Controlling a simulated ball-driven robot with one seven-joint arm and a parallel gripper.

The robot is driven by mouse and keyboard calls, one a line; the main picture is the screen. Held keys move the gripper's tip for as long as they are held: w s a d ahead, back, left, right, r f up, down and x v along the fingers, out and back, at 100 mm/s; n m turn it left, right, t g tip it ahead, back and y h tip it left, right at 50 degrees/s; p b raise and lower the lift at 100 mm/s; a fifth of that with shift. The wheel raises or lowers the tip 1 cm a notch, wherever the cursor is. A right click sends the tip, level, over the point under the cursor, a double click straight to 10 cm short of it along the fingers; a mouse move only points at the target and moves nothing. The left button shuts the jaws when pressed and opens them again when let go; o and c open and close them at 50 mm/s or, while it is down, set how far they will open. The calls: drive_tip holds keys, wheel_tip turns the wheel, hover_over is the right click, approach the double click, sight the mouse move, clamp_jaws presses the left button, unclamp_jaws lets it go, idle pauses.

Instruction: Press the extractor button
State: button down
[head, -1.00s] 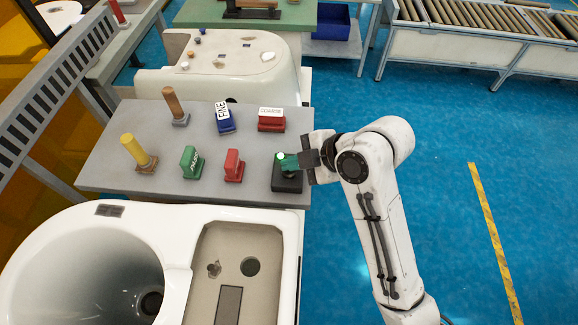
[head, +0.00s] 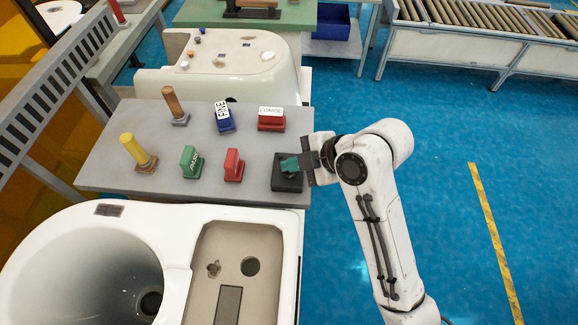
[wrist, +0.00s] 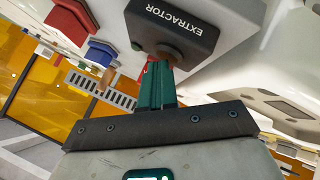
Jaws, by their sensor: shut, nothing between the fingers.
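The extractor box (head: 287,183) is a small black block at the right end of the grey table. In the wrist view the box (wrist: 172,22) shows upside down with white EXTRACTOR lettering. Its round dark button (wrist: 170,53) faces my fingertips. My gripper (head: 284,163) has teal fingers, shut and empty, over the top of the box. In the wrist view my gripper (wrist: 155,68) reaches the button and overlaps its edge. They look in contact or very close; the fingers hide part of the button, and I cannot tell how far it is pressed.
The grey table (head: 140,112) also bears green (head: 191,162), red (head: 233,166), blue FINE (head: 223,117) and red COARSE (head: 271,119) blocks, plus two upright handles. Blue floor (head: 440,130) is clear at right.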

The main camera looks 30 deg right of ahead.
sight(293, 173)
drive_tip(key=shift+f, duration=0.1)
idle(0.3)
drive_tip(key=shift+r+p, duration=0.3)
drive_tip(key=shift+p, duration=0.3)
wheel_tip(293, 173, up, 6)
drive_tip(key=p, duration=0.5)
drive_tip(key=shift+r+p, duration=0.15)
drive_tip(key=shift+p, duration=0.15)
